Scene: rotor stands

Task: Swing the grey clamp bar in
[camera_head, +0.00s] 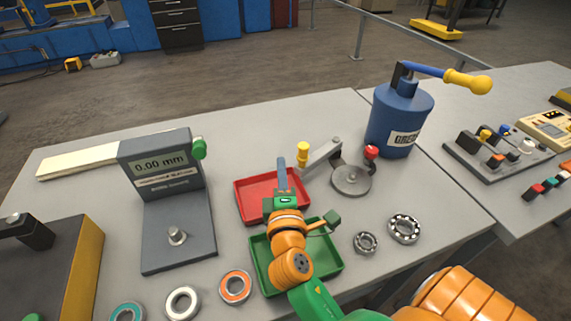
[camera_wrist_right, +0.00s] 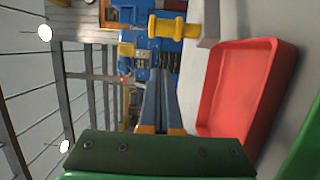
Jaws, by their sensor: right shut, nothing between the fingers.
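The grey clamp bar (camera_head: 321,153) is in the head view, right of the red tray. A yellow knob (camera_head: 303,150) stands at its left end. Its right end reaches toward a round grey disc (camera_head: 351,181), and a red-knobbed lever (camera_head: 371,153) stands beside the disc. My right gripper (camera_head: 282,165) is shut and empty above the red tray, left of the yellow knob and apart from it. In the right wrist view the closed fingers (camera_wrist_right: 162,95) point toward the knob (camera_wrist_right: 172,27), with the bar's end (camera_wrist_right: 209,22) beside it. My left gripper is not in view.
A red tray (camera_head: 246,203) and a green tray (camera_head: 262,277) lie under my right arm. A digital gauge stand (camera_head: 168,206) is at left, a blue grease can (camera_head: 384,118) behind right. Several bearings, including one (camera_head: 404,228), lie along the front.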

